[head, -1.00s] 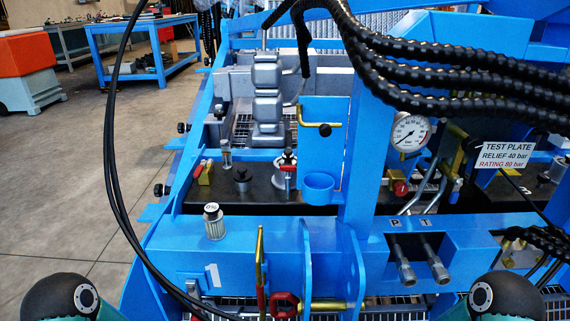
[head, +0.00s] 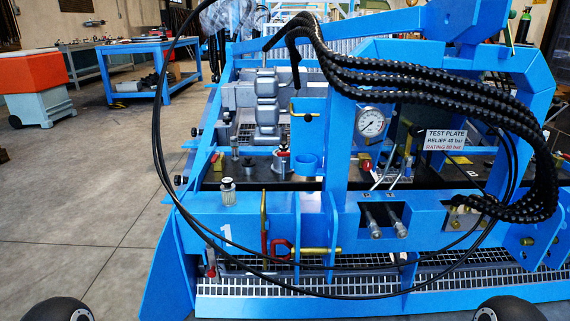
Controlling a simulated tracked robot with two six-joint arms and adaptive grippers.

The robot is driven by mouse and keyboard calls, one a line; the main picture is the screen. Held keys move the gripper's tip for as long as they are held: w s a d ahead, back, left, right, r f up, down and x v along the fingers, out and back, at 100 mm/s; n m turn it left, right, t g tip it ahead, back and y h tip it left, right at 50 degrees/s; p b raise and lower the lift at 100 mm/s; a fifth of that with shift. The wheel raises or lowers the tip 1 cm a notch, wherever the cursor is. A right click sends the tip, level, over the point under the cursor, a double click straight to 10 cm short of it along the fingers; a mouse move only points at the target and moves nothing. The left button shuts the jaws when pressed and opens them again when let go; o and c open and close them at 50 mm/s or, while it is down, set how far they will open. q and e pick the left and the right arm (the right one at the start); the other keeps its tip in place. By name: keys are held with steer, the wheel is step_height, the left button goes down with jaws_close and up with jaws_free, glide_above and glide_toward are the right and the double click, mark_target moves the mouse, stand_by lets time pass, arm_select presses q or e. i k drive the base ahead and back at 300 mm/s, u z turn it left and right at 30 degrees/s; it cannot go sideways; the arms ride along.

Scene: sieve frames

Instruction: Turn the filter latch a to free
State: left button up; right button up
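No part in the head view is marked as filter latch a, and I cannot tell which fitting it is. A small metal canister with a pale top (head: 228,192) stands on the blue front beam. A grey cylinder with a red and black top (head: 282,163) stands on the dark plate below, left of a blue cup holder. Neither of my grippers is in view; only rounded dark parts of my arms show at the bottom edge.
Thick black hoses (head: 430,85) arch over the blue frame (head: 260,237), and thin black cables loop across its front. A pressure gauge (head: 371,122) and a test plate sign (head: 446,140) are at right. Open floor (head: 75,200) lies at left.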

mark_target(283, 155)
steer(key=k, duration=0.4)
steer(key=u, duration=0.55)
steer(key=i, duration=0.7)
steer(key=u, duration=0.5)
steer(key=i, duration=0.7)
steer(key=z, duration=0.45)
